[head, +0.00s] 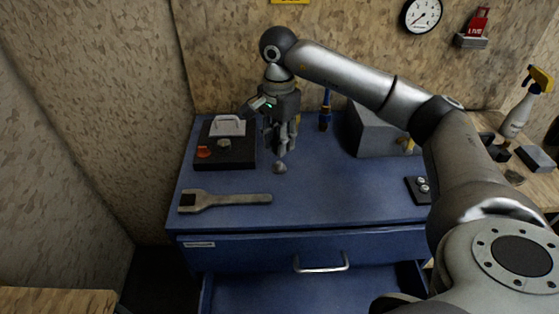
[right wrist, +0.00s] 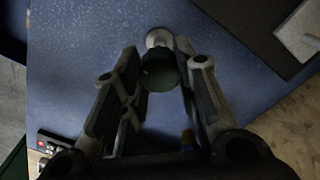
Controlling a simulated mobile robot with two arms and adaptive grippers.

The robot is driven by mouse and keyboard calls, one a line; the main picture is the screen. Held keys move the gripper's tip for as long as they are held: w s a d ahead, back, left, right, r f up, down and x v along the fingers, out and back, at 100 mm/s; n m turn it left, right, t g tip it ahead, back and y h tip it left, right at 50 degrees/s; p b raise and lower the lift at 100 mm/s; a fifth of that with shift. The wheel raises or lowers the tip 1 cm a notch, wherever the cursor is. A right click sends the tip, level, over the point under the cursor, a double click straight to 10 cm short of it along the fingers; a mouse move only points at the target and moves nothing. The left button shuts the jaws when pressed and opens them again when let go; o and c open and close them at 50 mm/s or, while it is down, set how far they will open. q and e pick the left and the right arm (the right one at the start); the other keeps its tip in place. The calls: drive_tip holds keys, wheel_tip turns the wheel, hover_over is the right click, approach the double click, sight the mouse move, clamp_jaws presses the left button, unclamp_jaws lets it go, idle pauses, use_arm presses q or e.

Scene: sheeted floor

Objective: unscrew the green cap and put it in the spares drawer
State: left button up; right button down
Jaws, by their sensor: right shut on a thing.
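The green cap (right wrist: 160,72) shows dark green between the fingers in the right wrist view. A pale grey round piece (right wrist: 158,38) lies just beyond it; I cannot tell whether cap and piece are joined. My right gripper (head: 281,152) points down over the blue cabinet top and is shut on the cap. In the head view the fingers hide the cap, and a small grey piece (head: 280,168) shows just below them. A lower drawer (head: 300,292) stands open under a shut upper drawer (head: 235,253); the label is unreadable. My left gripper is out of view.
A black board (head: 238,160) with an orange knob and pale handle lies left of the gripper. A large wrench (head: 225,201) lies in front. A grey box (head: 375,132), a blue-handled tool (head: 326,112) and a small dark plate (head: 413,190) stand rightward. The front middle top is clear.

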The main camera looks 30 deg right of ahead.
drive_tip(key=shift+r+p, duration=1)
drive_tip(key=shift+r, duration=0.65)
drive_tip(key=s+a+f+n, duration=0.1)
drive_tip(key=s+a+n, duration=0.1)
drive_tip(key=s+a+f+n, duration=0.1)
drive_tip(key=s+a+n, duration=0.1)
drive_tip(key=a+n, duration=0.1)
drive_tip(key=s+a+f+n, duration=0.1)
drive_tip(key=s+a+n, duration=0.1)
drive_tip(key=shift+a+f+n, duration=0.1)
drive_tip(key=shift+a+n, duration=0.25)
drive_tip(key=shift+n, duration=0.05)
drive_tip(key=s+a+f+n, duration=0.2)
drive_tip(key=s+a+n, duration=0.3)
drive_tip(key=s+n, duration=0.2)
drive_tip(key=shift+s+a+f+n, duration=0.3)
drive_tip(key=shift+s+a+n, duration=0.1)
drive_tip(key=shift+s, duration=0.6)
